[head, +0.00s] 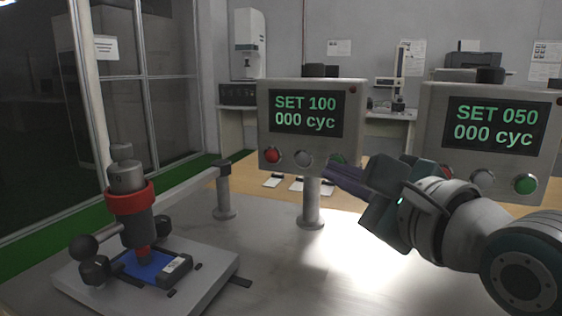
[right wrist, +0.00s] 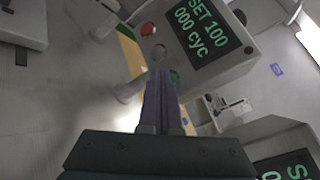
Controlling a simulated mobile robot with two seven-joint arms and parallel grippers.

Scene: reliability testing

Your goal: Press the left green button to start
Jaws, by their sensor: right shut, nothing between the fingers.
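The left control box (head: 262,105) reads "SET 100, 000 cyc" and stands on a post. It carries a red button (head: 272,155), a grey button (head: 303,158) and a green button (head: 338,159). My right gripper (head: 328,171) is shut and empty, its purple fingers pointing at the lower right of this box, just below the green button. In the right wrist view the fingertips (right wrist: 161,74) overlap part of the green button (right wrist: 175,76). I cannot tell whether they touch it. My left gripper is not in view.
A second control box (head: 435,120) reading "SET 050, 000 cyc" stands at right, with its own green button (head: 525,184). A test rig with a red collar (head: 130,197) stands over a blue pad (head: 135,266) at left. The grey table between is mostly clear.

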